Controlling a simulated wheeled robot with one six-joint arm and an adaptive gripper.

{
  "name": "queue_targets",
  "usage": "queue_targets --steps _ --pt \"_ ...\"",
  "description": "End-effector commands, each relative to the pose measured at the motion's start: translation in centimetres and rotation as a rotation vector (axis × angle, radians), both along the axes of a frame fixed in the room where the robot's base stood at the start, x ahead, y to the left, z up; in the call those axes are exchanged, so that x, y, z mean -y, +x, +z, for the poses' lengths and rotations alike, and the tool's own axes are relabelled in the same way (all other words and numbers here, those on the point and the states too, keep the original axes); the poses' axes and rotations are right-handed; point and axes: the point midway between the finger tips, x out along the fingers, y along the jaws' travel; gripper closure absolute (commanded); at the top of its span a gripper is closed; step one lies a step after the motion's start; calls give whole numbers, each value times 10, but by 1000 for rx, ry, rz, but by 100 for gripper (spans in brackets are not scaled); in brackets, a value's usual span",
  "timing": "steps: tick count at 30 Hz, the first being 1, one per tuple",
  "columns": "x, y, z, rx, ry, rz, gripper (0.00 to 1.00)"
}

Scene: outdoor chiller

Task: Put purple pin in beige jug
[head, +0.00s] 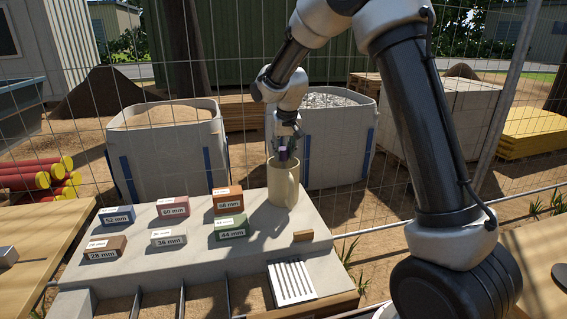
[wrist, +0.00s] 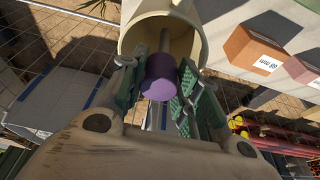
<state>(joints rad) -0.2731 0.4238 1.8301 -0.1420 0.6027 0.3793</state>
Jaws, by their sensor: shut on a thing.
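The beige jug (head: 283,184) stands upright at the back right of the concrete slab in the head view. In the wrist view, the jug's rim and mouth (wrist: 197,22) open toward my gripper. My gripper (head: 286,152) is right above the jug in the head view. In the wrist view, my gripper (wrist: 161,86) is shut on the purple pin (wrist: 160,78). The pin's thick purple head is between the fingers, and its thin grey shaft points into the jug's mouth. In the head view only a small purple patch shows; the lower part of the pin is hidden.
Labelled blocks sit left of the jug: an orange block (head: 228,200), a red one (head: 173,208), a blue one (head: 117,216), a green one (head: 231,228) and others. A white grille (head: 291,282) lies at the front right. A wire fence stands behind the slab.

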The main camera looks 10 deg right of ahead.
Motion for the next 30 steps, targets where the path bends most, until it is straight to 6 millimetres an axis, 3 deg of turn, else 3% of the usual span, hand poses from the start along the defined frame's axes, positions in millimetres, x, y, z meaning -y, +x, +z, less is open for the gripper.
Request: queue_targets --steps 7,29,30 --pt "0 0 -33 -1 -2 2 100" --pt "0 0 -45 0 0 0 100" --pt "0 0 -45 0 0 0 63"
